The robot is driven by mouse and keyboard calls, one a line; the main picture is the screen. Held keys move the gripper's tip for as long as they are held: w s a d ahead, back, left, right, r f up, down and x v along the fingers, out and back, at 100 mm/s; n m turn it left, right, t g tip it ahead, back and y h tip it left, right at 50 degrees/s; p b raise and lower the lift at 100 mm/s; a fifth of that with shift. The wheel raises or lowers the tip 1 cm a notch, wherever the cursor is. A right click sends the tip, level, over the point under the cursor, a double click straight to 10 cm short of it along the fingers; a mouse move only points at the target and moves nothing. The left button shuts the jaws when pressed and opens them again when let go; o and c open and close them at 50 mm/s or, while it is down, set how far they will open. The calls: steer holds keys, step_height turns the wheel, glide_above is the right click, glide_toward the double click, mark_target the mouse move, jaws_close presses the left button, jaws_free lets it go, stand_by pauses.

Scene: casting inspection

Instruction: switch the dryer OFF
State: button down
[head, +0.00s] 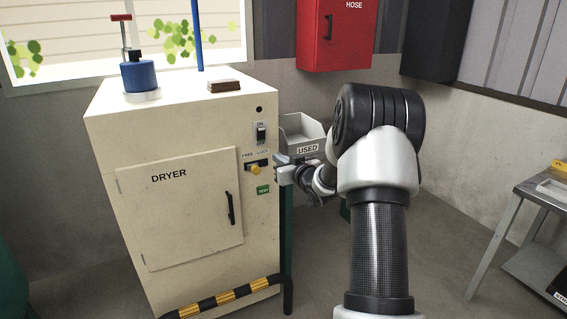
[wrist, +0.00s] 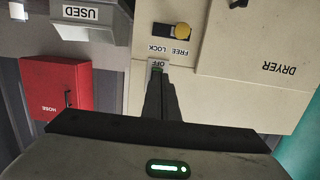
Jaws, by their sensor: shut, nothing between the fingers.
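The dryer (head: 190,110) is a cream cabinet with a closed door. Its black switch (head: 261,135) is at the upper right of the front, under a small label; I cannot tell its setting. In the wrist view, which is upside down, the OFF label (wrist: 158,63) shows beside my fingertips and the switch is hidden behind the fingers. My gripper (head: 279,160) is shut and empty, close to the panel's right edge; it also shows in the wrist view (wrist: 158,76). Whether it touches the panel, I cannot tell.
A yellow knob (head: 255,170) on the FREE/LOCK latch is just below the switch; it also shows in the wrist view (wrist: 181,31). A grey USED bin (head: 304,128) is behind my gripper. A striped bar (head: 222,297) crosses low before the dryer. A red hose cabinet (head: 335,40) hangs behind.

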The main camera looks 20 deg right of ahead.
steer(key=shift+s+f, duration=0.2)
steer(key=shift+s, duration=0.8)
steer(key=shift+r, duration=0.1)
